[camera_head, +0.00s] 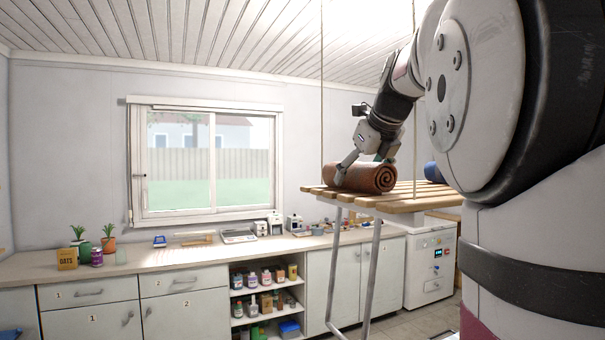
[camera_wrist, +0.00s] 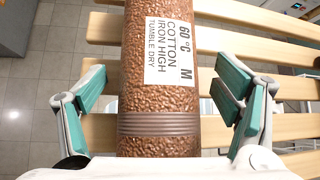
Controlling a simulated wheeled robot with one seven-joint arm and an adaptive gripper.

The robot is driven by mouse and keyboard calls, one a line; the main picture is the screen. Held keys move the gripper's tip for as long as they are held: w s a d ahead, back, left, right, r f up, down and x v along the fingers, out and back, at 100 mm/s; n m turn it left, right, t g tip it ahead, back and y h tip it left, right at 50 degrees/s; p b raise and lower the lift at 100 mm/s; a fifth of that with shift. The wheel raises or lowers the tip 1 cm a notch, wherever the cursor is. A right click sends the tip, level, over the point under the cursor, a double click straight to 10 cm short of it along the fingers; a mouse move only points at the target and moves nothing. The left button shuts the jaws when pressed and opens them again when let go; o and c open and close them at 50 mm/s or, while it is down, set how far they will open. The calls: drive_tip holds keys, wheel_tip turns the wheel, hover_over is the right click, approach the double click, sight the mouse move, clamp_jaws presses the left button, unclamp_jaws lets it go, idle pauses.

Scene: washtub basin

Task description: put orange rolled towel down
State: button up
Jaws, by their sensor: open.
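The rolled towel (camera_head: 364,177) looks brown-orange and lies on a hanging slatted wooden shelf (camera_head: 405,205). In the wrist view the towel (camera_wrist: 160,105) runs lengthwise between my fingers, with a white care label (camera_wrist: 171,50) and a ribbed band on it. My gripper (camera_head: 364,165) is at the towel from above. In the wrist view my gripper (camera_wrist: 163,103) is open, with its green-padded fingers on either side of the towel. A gap shows between the towel and each finger pad. The slats (camera_wrist: 250,55) show beneath the towel.
A blue roll (camera_head: 433,172) lies farther right on the shelf, partly hidden by my arm. Ropes hold the shelf. Behind it is a long counter (camera_head: 150,258) with plants and small devices, and a white machine (camera_head: 430,266) stands below right.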

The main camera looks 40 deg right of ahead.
drive_tip(key=v, duration=1.2)
drive_tip(key=a+f+n+g+y, duration=0.1)
drive_tip(key=a+f+n+y, duration=0.2)
drive_tip(key=a+f+n, duration=1.55)
drive_tip(key=s+a+f+n+g, duration=0.1)
drive_tip(key=s+a+f+n, duration=0.3)
drive_tip(key=n, duration=0.5)
drive_tip(key=s+a+f+n, duration=0.5)
drive_tip(key=a+f+n, duration=0.3)
drive_tip(key=f+n, duration=0.2)
drive_tip(key=shift+s+f+g+y+b, duration=0.3)
drive_tip(key=shift+f+g+y, duration=0.1)
drive_tip(key=shift+f, duration=0.3)
drive_tip(key=shift+w+a, duration=0.1)
